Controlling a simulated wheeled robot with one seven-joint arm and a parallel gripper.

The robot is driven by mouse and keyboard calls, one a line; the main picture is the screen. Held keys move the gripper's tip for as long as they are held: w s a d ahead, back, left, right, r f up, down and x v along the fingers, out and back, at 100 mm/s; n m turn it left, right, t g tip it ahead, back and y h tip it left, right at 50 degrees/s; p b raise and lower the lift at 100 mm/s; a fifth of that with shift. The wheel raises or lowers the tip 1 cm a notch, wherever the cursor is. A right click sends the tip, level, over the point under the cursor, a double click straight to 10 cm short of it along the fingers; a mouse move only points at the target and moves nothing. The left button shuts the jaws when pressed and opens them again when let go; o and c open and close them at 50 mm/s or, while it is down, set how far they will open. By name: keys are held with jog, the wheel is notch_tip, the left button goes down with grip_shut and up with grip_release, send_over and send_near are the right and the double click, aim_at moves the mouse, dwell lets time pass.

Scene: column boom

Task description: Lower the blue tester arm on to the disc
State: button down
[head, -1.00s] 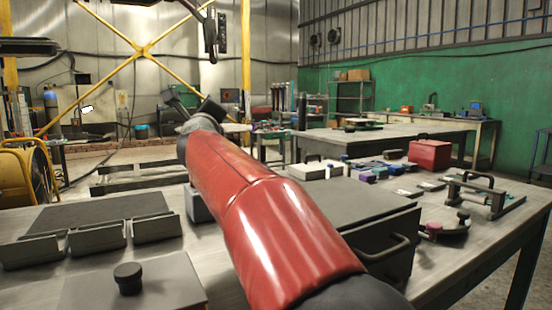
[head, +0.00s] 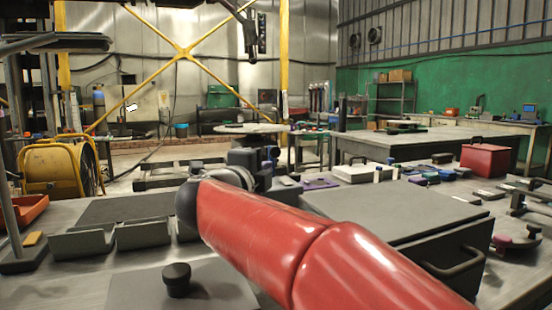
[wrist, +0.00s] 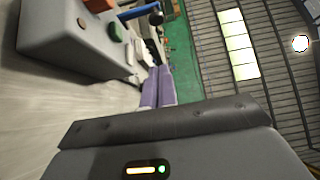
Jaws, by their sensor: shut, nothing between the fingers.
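In the wrist view a blue bar (wrist: 138,12), which looks like the tester arm, shows at the top, sticking out past a grey box (wrist: 65,38) with a dark end. An orange part (wrist: 98,5) sits by its base. A green round piece (wrist: 115,32) and a brown one lie on the box face; I cannot tell which is the disc. The bar is apart from my gripper. My gripper (head: 268,158) is shut and empty at the end of my red arm in the head view, partly hidden. The tester is not clear in the head view.
A grey drawer case (head: 405,215) stands right of my arm. Grey trays (head: 85,240) and a black knob (head: 177,280) are at the left. A red box (head: 483,160) and several small items lie at the back right. Purple strips (wrist: 165,85) show in the wrist view.

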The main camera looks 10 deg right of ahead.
jog(key=p, duration=0.1)
send_near(277, 150)
jog(key=d, duration=0.3)
jog(key=w+d, duration=0.1)
jog(key=d, duration=0.1)
jog(key=shift+w+f, duration=0.15)
jog(key=shift+f, duration=0.25)
jog(key=shift+w+a+p, duration=0.2)
jog(key=shift+w+p, duration=0.05)
jog(key=shift+w, duration=0.35)
jog(key=shift+w+a+p, duration=0.2)
jog(key=shift+w+a, duration=0.05)
jog(key=shift+w, duration=0.4)
jog(key=shift+w+a, duration=0.1)
jog(key=shift+w, duration=0.55)
jog(key=shift+w+r+p, duration=0.3)
jog(key=shift+r+p, duration=0.1)
jog(key=shift+w+a, duration=0.1)
jog(key=shift+w, duration=0.2)
jog(key=shift+s, duration=0.15)
